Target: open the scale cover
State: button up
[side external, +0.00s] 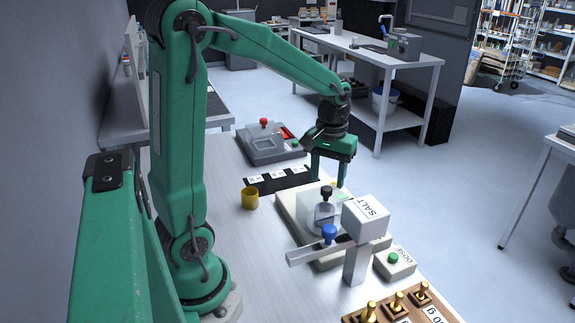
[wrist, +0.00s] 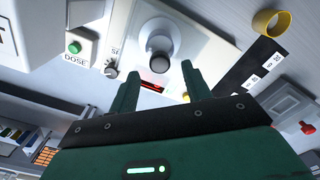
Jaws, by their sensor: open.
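The pale beige scale (side external: 290,210) stands beside the SALT hopper (side external: 367,217). A clear, faint cover (side external: 307,213) with a dark knob (side external: 326,191) sits on it, and it looks shut. In the wrist view the round dark knob (wrist: 158,42) is just beyond my fingertips, with a red display (wrist: 155,91) near them. My gripper (side external: 330,178) points down behind the knob in the side view. It is open and empty, and no contact with the knob shows.
A grey device (side external: 272,151) with a clear lid and red knob stands at the back. A yellow cup (side external: 250,199) is to the left. The hopper's slide with its blue knob (side external: 329,233), the DOSE button box (side external: 396,263) and brass weights (side external: 397,303) crowd the front right.

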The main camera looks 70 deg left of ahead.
aim_at(325, 208)
jog(key=shift+f, duration=1.35)
